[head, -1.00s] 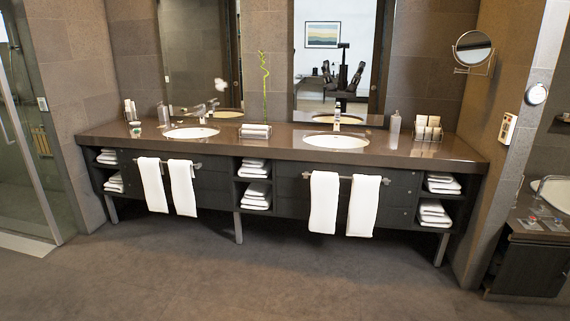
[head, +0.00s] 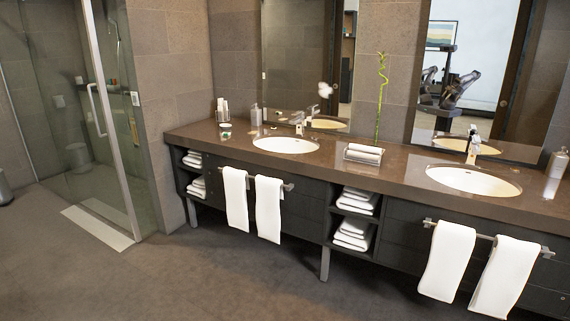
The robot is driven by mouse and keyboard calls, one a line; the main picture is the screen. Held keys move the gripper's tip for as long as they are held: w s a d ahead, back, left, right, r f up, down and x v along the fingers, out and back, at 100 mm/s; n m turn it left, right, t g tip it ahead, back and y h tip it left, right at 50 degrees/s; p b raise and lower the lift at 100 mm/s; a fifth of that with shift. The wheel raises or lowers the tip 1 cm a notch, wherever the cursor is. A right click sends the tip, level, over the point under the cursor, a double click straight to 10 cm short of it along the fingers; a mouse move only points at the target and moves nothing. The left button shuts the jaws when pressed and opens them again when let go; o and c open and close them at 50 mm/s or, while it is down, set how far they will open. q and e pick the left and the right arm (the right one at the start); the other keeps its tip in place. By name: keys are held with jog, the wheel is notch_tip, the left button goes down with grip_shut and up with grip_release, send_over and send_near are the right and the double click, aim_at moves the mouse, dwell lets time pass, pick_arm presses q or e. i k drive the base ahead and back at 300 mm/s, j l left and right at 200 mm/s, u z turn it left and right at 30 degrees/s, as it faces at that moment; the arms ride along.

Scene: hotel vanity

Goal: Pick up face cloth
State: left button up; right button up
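A small tray (head: 347,156) on the counter, between the two sinks, holds white rolled or folded cloths (head: 366,149); I cannot tell which white cloth is the face cloth. Folded white cloths also lie in the open shelves under the counter, in the middle (head: 354,228) and at the left end (head: 195,160). White towels hang from a bar below the left sink (head: 268,208) and from one below the right sink (head: 447,260).
The dark counter (head: 400,175) carries the left sink (head: 286,145), the right sink (head: 473,181), faucets, a tall green plant (head: 381,95) and a soap bottle (head: 556,163). A glass shower (head: 100,110) stands left. The floor (head: 200,275) in front is clear.

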aim_at(362, 148)
jog(key=i+z, duration=0.2)
jog(key=i, duration=0.35)
jog(key=i+j+z, duration=0.2)
jog(key=i, duration=0.3)
jog(key=i+j+z, duration=0.15)
jog(key=i, duration=0.4)
jog(key=i+j+z, duration=0.2)
jog(key=i+z, duration=0.25)
jog(key=i+j+z, duration=0.3)
jog(key=z, duration=0.15)
jog(key=i+j+z, duration=0.25)
jog(key=j+z, duration=0.2)
jog(key=i+j+z, duration=0.2)
jog(key=j+z, duration=0.25)
jog(key=i+j+z, duration=0.15)
jog(key=j, duration=0.15)
jog(key=i+j+z, duration=0.1)
jog(key=j, duration=0.25)
jog(key=i+j+z, duration=0.15)
jog(key=i+j, duration=0.1)
jog(key=j, duration=0.1)
